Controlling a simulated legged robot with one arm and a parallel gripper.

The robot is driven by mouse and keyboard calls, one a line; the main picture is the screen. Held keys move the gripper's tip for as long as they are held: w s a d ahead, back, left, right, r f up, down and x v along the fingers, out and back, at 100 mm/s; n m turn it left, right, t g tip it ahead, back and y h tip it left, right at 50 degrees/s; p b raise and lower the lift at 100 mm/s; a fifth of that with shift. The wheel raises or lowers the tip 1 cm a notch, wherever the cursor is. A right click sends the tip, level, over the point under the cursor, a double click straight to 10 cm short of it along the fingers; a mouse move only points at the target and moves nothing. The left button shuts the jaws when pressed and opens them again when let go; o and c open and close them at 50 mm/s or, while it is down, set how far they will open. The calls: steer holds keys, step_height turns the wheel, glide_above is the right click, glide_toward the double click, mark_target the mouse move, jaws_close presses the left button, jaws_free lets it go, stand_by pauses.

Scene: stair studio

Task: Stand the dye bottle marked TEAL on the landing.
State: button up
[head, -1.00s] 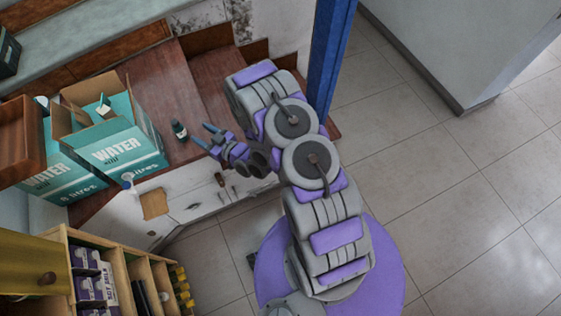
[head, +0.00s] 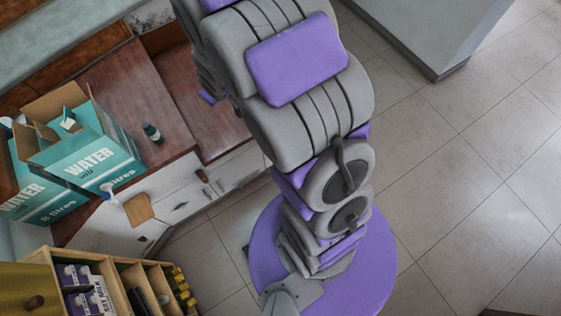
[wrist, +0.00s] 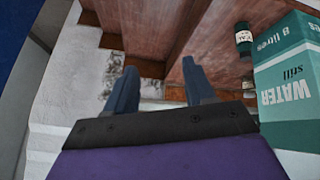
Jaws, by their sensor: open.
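The dye bottle (head: 152,132) is small and dark with a pale label. It stands upright on the brown wooden landing (head: 161,98), near its front edge and to the right of a water carton. The wrist view, which is upside down, shows the bottle (wrist: 243,38) with part of a label that seems to end in "EAL". My gripper (wrist: 160,85) is open and empty, with its two blue-grey fingers apart and clear of the bottle. In the head view my arm hides nearly all of the gripper.
Open teal water cartons (head: 98,158) crowd the landing left of the bottle. A wooden step (head: 205,125) lies to its right. A white front with drawers (head: 180,205) drops below the edge. A shelf (head: 125,280) with cartons stands at lower left. Tiled floor (head: 440,190) is free at right.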

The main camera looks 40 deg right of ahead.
steer(key=s+a+r+m+g, duration=0.1)
steer(key=s+r+g, duration=0.2)
steer(key=s, duration=0.9)
steer(key=s+a+r+m+g, duration=0.1)
steer(key=s+r+g, duration=0.1)
steer(key=s+r, duration=0.5)
steer(key=s+a+r+m+g, duration=0.1)
steer(key=s+r, duration=0.4)
steer(key=s, duration=1.1)
steer(key=m+g, duration=0.1)
steer(key=g, duration=0.1)
steer(key=shift+s+r+g, duration=0.3)
steer(key=shift+r, duration=0.05)
steer(key=shift+d, duration=0.4)
